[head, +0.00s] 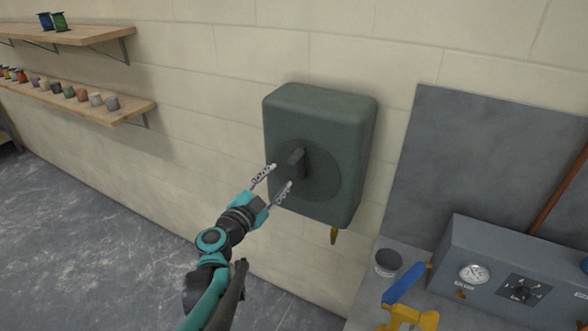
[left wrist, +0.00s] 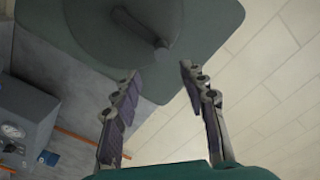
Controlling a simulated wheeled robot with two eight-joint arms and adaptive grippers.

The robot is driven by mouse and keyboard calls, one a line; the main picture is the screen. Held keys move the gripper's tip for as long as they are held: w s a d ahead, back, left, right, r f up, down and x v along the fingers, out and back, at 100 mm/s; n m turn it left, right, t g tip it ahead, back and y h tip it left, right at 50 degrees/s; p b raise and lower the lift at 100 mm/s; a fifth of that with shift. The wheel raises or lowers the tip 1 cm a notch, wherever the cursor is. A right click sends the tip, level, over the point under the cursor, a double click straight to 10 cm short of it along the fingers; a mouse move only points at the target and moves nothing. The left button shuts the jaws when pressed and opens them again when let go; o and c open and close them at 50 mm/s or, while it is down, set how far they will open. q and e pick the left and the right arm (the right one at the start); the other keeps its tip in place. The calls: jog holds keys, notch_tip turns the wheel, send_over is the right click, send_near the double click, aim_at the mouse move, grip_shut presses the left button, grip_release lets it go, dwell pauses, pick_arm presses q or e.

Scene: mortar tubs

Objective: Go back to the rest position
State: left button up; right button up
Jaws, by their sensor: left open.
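My left gripper (head: 281,180) is open in the head view. Its two fingers point at the dark knob (head: 296,163) on the green wall box (head: 358,155), one finger to each side of the knob's lower part in the picture. In the left wrist view the fingers (left wrist: 158,78) are apart with nothing between them. The knob (left wrist: 145,25) and the box (left wrist: 205,25) lie beyond the fingertips there, and the fingers look clear of the knob. My right gripper is not in view.
A grey control box (head: 500,270) with a gauge and a dial stands at the lower right. A blue and yellow tool (head: 405,290) and a small dark round container (head: 388,262) are beside it. Wooden shelves (head: 80,100) hold small pots at left. The floor (head: 90,200) at left is clear.

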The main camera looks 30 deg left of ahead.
pick_arm(q)
jog(key=s+d+f+n+g+h+b, duration=0.15)
jog(key=d+f+g+h+b, duration=0.55)
jog(key=d+f, duration=1)
jog(key=s+d+f+n+g+y+b, duration=0.4)
jog(key=s+f+b, duration=0.3)
jog(key=s+f, duration=0.4)
jog(key=shift+s+d+f+n+y+b, duration=0.25)
jog(key=shift+s+d+n+y, duration=0.35)
jog(key=shift+d+n, duration=0.3)
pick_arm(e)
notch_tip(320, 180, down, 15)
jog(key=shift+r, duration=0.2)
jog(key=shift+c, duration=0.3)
